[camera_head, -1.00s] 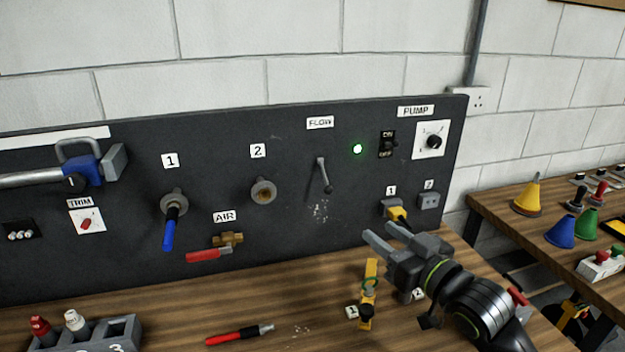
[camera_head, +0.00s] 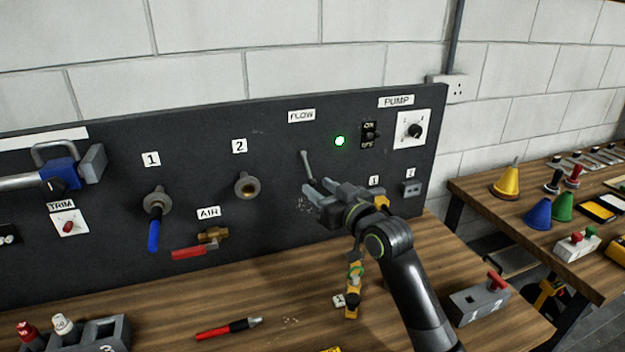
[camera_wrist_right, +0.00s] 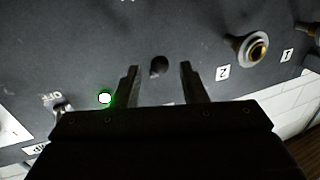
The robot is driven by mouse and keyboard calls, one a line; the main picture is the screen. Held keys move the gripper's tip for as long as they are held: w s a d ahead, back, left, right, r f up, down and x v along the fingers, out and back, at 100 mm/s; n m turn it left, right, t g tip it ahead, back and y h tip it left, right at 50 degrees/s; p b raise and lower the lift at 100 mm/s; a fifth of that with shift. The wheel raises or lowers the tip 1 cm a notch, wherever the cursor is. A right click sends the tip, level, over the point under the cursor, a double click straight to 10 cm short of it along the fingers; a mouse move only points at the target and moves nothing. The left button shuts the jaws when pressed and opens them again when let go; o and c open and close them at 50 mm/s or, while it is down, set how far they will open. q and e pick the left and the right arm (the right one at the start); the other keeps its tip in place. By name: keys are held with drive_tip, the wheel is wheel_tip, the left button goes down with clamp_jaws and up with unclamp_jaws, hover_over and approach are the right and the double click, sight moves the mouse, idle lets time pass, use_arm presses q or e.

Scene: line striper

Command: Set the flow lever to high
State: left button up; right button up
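The grey flow lever (camera_head: 306,165) is on the dark panel, under the FLOW label (camera_head: 302,116). It points down and slightly right, and its lower end is at my right gripper's fingertips. My right gripper (camera_head: 314,191) is in front of the panel and open. In the right wrist view, a dark round knob (camera_wrist_right: 159,66) shows between the two spread fingers (camera_wrist_right: 158,72), with gaps on both sides. Whether the fingers touch the lever is not clear. My left gripper is not in view.
A green light (camera_head: 340,141), a pump switch (camera_head: 371,136) and a pump dial (camera_head: 414,130) are right of the lever.

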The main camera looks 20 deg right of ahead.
sight(315, 185)
drive_tip(key=shift+x, duration=1.8)
clamp_jaws()
